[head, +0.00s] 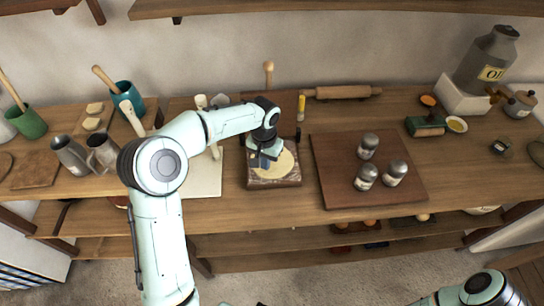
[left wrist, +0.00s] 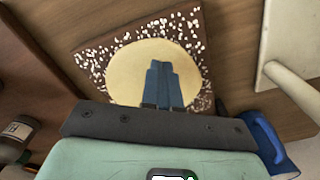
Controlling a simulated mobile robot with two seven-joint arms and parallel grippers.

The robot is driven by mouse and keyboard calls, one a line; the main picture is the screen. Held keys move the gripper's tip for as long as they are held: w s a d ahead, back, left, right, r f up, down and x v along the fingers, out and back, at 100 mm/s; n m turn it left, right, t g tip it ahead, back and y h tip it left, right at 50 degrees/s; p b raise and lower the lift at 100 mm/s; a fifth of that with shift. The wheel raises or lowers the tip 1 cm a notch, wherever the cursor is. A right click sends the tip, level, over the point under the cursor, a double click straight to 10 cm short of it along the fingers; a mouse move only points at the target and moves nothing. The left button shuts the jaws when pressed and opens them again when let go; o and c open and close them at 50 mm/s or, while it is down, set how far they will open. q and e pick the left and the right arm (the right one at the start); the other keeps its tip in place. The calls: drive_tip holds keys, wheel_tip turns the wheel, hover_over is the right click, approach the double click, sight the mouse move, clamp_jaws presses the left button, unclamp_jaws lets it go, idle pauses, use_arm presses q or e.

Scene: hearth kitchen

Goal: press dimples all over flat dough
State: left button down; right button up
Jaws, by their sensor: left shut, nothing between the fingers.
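The flat dough (head: 272,172) is a pale round on a small dark board (head: 288,184) dusted white, at the middle of the counter. In the left wrist view the dough (left wrist: 118,72) and the white-specked board (left wrist: 192,28) show from above. My left gripper (head: 263,160) is over the dough, its blue fingers (left wrist: 160,72) closed together with nothing between them. I cannot tell whether the fingertips touch the dough. The fingers hide part of the dough, and no dimples are clear. My right arm shows at the lower right edge, but its gripper is not in view.
A dark board (head: 330,150) with several shakers (head: 366,178) lies right of the dough. A white board (head: 205,178) lies to its left. A rolling pin (head: 342,92) lies behind. Metal cups (head: 70,156) stand further left. Bare counter (head: 450,180) is at right.

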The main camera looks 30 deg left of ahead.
sight(281, 168)
use_arm(q)
drive_tip(key=shift+f, duration=0.1)
drive_tip(key=shift+f+b, duration=0.4)
drive_tip(key=shift+f, duration=0.3)
use_arm(e)
drive_tip(key=shift+s+f, duration=0.35)
drive_tip(key=shift+f, duration=0.1)
use_arm(q)
drive_tip(key=shift+s+f, duration=0.1)
drive_tip(key=shift+f, duration=0.1)
drive_tip(key=shift+r+p, duration=0.45)
drive_tip(key=shift+r, duration=0.45)
use_arm(e)
drive_tip(key=shift+w+r, duration=0.45)
drive_tip(key=shift+r, duration=0.05)
drive_tip(key=shift+s, duration=0.1)
use_arm(q)
drive_tip(key=shift+w+d+r, duration=0.1)
drive_tip(key=shift+w+d, duration=0.25)
drive_tip(key=shift+d, duration=0.05)
drive_tip(key=shift+w+d+p, duration=0.9)
drive_tip(key=shift+w+d, duration=0.4)
drive_tip(key=shift+d, duration=0.25)
use_arm(e)
drive_tip(key=shift+w+r, duration=0.95)
drive_tip(key=shift+r, duration=0.25)
